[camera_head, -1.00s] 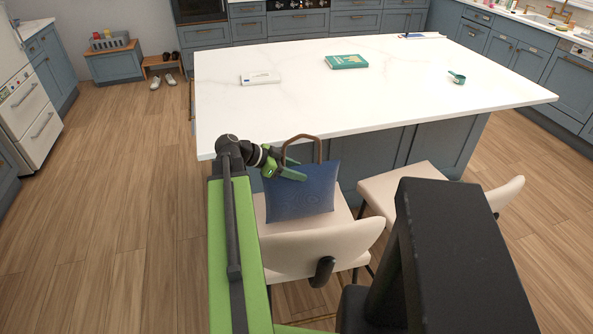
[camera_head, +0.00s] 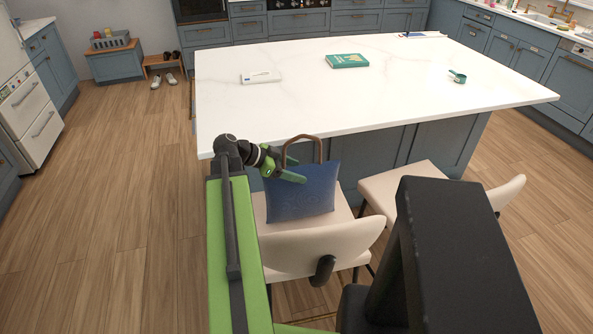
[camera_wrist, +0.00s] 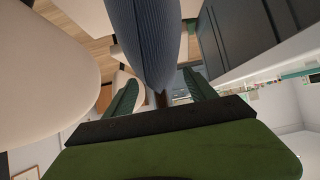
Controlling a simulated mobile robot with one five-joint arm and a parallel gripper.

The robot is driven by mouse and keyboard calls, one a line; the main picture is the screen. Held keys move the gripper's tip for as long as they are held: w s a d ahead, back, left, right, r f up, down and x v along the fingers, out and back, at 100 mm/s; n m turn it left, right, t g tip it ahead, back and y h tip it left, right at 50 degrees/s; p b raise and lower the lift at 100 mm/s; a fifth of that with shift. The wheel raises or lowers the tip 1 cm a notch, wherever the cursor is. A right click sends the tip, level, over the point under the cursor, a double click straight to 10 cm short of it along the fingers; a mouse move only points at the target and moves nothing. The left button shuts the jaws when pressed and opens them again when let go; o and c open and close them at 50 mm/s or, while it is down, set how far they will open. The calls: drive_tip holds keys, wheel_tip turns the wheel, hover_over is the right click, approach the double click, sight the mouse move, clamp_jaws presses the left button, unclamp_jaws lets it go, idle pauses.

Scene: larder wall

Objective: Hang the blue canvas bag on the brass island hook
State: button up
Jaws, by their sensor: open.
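The blue canvas bag (camera_head: 303,194) stands on the seat of a cream chair beside the island, its brown handle (camera_head: 306,140) arching up above it. My gripper (camera_head: 295,170) is at the upper left of the bag, close to the handle. In the wrist view my two green fingers (camera_wrist: 160,95) are apart, with the bag (camera_wrist: 147,40) showing between and beyond them. A bit of the brown handle shows between the fingers, but I cannot tell whether it touches them. The brass island hook cannot be made out in either view.
The white-topped island (camera_head: 300,105) stands just behind the bag. On it are a teal book (camera_head: 347,61), a white packet (camera_head: 261,77) and a green cup (camera_head: 458,77). The cream chair (camera_head: 325,250) and a second chair (camera_head: 385,190) stand in front.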

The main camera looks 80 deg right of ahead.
drive_tip(key=p+v, duration=0.9)
drive_tip(key=v, duration=0.7)
drive_tip(key=shift+w+d+r, duration=0.15)
drive_tip(key=shift+d+r, duration=0.05)
drive_tip(key=shift+r, duration=0.35)
